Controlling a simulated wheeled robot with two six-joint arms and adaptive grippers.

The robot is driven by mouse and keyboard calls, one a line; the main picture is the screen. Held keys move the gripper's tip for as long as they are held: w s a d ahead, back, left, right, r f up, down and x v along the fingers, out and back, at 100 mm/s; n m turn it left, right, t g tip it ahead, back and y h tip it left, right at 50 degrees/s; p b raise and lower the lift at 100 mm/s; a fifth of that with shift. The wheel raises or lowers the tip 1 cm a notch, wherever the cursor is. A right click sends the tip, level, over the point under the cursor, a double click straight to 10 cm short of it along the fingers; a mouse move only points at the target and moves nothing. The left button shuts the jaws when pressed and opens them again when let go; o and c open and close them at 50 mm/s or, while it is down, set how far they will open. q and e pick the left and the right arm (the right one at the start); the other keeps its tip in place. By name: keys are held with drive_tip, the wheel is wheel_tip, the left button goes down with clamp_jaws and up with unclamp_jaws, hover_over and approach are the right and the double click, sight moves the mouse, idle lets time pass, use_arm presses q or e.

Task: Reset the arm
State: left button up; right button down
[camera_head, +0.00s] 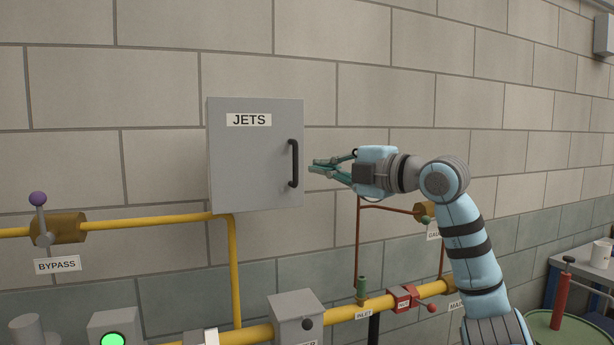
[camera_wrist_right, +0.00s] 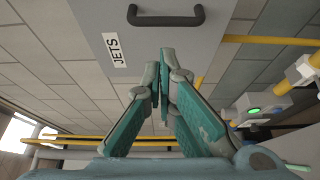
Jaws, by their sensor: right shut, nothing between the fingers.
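My right gripper (camera_head: 312,166) is raised in front of the wall, just right of the handle of a grey box labelled JETS (camera_head: 245,165). In the wrist view the fingertips of my right gripper (camera_wrist_right: 165,60) are together with nothing between them. The dark handle (camera_head: 293,163) stands upright on the box's right side, and the box door looks closed. In the wrist view the handle (camera_wrist_right: 166,17) lies beyond the fingertips, apart from them. My right arm (camera_head: 467,235) comes up from the lower right, bent at the elbow. My left gripper is not in view.
Yellow pipes (camera_head: 236,270) run below and left of the box. A purple-knobbed BYPASS valve (camera_head: 57,228) is at left. A red valve (camera_head: 403,298) and thin red pipes (camera_head: 358,240) sit below the gripper. A green-lit button (camera_head: 113,341) is at lower left.

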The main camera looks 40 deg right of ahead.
use_arm(q)
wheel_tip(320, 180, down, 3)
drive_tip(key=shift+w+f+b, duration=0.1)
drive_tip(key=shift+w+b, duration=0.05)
drive_tip(key=shift+b, duration=0.75)
use_arm(e)
drive_tip(key=s, duration=0.3)
drive_tip(key=s+d, duration=0.1)
drive_tip(key=s, duration=0.1)
drive_tip(key=shift+s+f, duration=0.1)
drive_tip(key=shift+f, duration=0.15)
drive_tip(key=shift+a, duration=0.1)
